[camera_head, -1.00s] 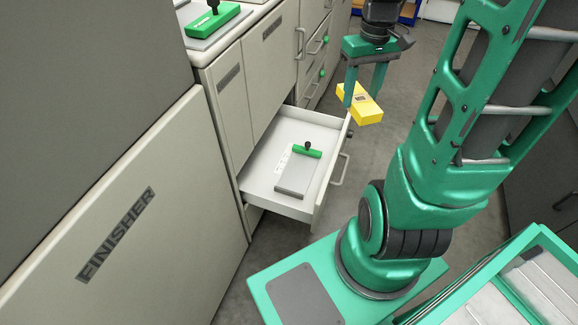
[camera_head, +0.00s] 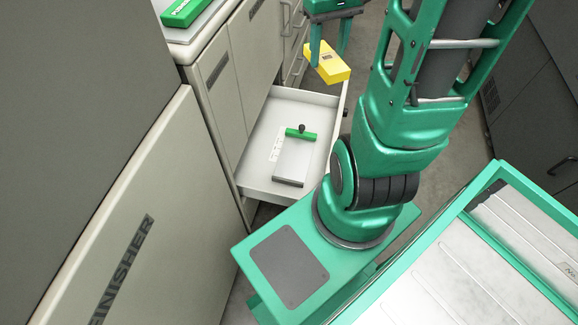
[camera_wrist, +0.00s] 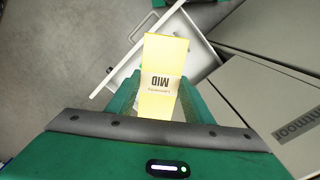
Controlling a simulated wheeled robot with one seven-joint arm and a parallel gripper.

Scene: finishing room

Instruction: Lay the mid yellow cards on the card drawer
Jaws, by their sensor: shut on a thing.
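In the wrist view the cards (camera_wrist: 163,62) show the word MID. My gripper (camera_head: 330,50) is shut on them and holds them above the far right rim of the card drawer. The card drawer (camera_head: 259,178) is a white drawer pulled out from the cabinet. It holds a grey plate with a green bar and black knob (camera_head: 296,155) and a white label strip. In the wrist view part of the drawer (camera_wrist: 196,62) shows behind the cards.
The cabinet fronts (camera_head: 130,200), one marked FINISHER, stand to the left of the drawer. A green block (camera_head: 186,12) lies on the counter at top left. A green-framed tray with pale stacks (camera_head: 440,270) is at lower right. The drawer floor beside the plate is bare.

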